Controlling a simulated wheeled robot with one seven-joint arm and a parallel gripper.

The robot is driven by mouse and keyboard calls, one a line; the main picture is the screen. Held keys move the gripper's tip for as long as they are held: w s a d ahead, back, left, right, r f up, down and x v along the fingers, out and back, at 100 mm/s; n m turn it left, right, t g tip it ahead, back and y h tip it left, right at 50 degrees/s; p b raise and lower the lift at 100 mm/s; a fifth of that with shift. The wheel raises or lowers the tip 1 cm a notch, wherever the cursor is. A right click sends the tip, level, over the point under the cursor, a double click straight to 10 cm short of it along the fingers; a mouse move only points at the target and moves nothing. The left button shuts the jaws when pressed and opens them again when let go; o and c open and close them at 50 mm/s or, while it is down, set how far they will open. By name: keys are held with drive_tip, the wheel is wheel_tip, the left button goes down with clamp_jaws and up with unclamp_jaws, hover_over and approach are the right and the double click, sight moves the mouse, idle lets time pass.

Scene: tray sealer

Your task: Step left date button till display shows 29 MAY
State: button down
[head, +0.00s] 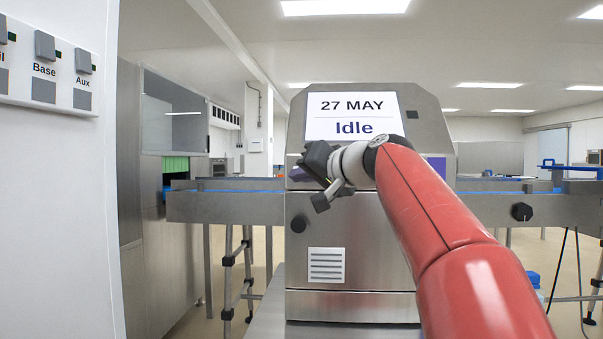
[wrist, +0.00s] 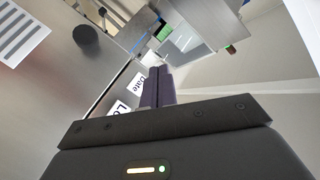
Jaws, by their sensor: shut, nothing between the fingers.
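The tray sealer's display (head: 353,115) reads 27 MAY with Idle below it. A purple patch (head: 299,173) shows at the left of the machine front, partly hidden by my gripper, and another purple patch (head: 437,166) shows at the right behind my arm. My gripper (head: 307,162) is in front of the left patch, below the display's left part. In the wrist view its narrow fingers (wrist: 158,88) are together and empty, beside a Date label (wrist: 140,82) and a partly cut-off label (wrist: 120,108). I cannot tell whether the fingers touch a button.
A round dark knob (head: 299,224) and a vent plate (head: 326,265) are on the machine front below my gripper. A steel conveyor (head: 225,207) extends left and another extends right. A white switch panel (head: 45,70) is at the near left.

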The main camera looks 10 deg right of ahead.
drive_tip(key=w+d+p, duration=0.2)
drive_tip(key=w+p, duration=0.2)
drive_tip(key=w, duration=0.3)
drive_tip(key=shift+w+d, duration=0.25)
drive_tip(key=shift+w+p, duration=0.15)
drive_tip(key=shift+p, duration=0.15)
idle(1.6)
drive_tip(key=shift+w+d, duration=0.1)
drive_tip(key=shift+w, duration=0.15)
drive_tip(key=shift+w+d+p, duration=0.15)
drive_tip(key=shift+w+p, duration=0.2)
drive_tip(key=shift+w, duration=0.1)
idle(0.7)
idle(0.3)
drive_tip(key=shift+s+a+b, duration=0.25)
drive_tip(key=shift+s+b, duration=0.45)
drive_tip(key=shift+s, duration=0.15)
drive_tip(key=shift+s+a+b, duration=0.25)
drive_tip(key=shift+s+b, duration=0.3)
drive_tip(key=shift+s, duration=0.25)
drive_tip(key=shift+s+a+b, duration=0.3)
drive_tip(key=shift+s+b, duration=0.3)
drive_tip(key=shift+s, duration=0.2)
drive_tip(key=shift+s+a+b, duration=0.25)
drive_tip(key=shift+s+b, duration=0.3)
drive_tip(key=shift+s, duration=0.25)
